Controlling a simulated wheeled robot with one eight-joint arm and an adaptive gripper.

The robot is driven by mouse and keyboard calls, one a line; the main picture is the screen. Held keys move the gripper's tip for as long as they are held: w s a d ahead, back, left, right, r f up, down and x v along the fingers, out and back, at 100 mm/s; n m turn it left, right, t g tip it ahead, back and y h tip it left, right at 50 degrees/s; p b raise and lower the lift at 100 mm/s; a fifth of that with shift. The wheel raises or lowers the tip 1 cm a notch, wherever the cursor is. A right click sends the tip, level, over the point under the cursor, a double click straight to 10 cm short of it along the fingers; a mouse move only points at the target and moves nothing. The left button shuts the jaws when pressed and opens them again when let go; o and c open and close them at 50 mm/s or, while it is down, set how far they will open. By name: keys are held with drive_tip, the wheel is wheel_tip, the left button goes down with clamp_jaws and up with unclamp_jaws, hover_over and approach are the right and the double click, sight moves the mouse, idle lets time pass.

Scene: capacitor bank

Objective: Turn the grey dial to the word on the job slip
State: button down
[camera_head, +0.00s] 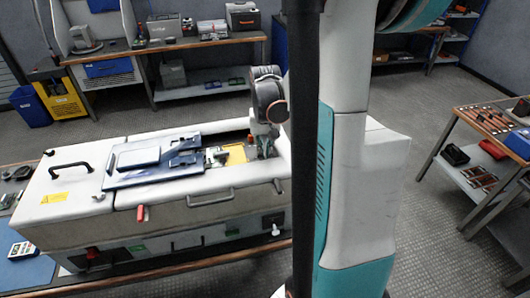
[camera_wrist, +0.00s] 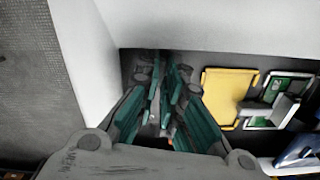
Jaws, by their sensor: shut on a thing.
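My gripper (camera_wrist: 161,78) has teal fingers that reach down into the open recess of the long white cabinet (camera_head: 65,190). In the head view my gripper (camera_head: 266,146) is at the recess's right end, partly hidden by my own column. The fingers are closed around a small part between their tips, taken to be the grey dial. The fingers and shadow hide nearly all of it, so its pointer and markings cannot be read. No job slip with a readable word can be made out.
A yellow plate (camera_wrist: 228,96) and green-and-white parts (camera_wrist: 275,100) lie right of the fingers in the recess. A pale wall stands close on the left. A blue panel (camera_head: 150,165) lies on the cabinet top. A tool table (camera_head: 480,125) stands at the right.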

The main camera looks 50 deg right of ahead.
sight(265, 156)
drive_tip(key=shift+m, duration=1)
drive_tip(key=c, duration=2)
unclamp_jaws()
wheel_tip(265, 156, up, 12)
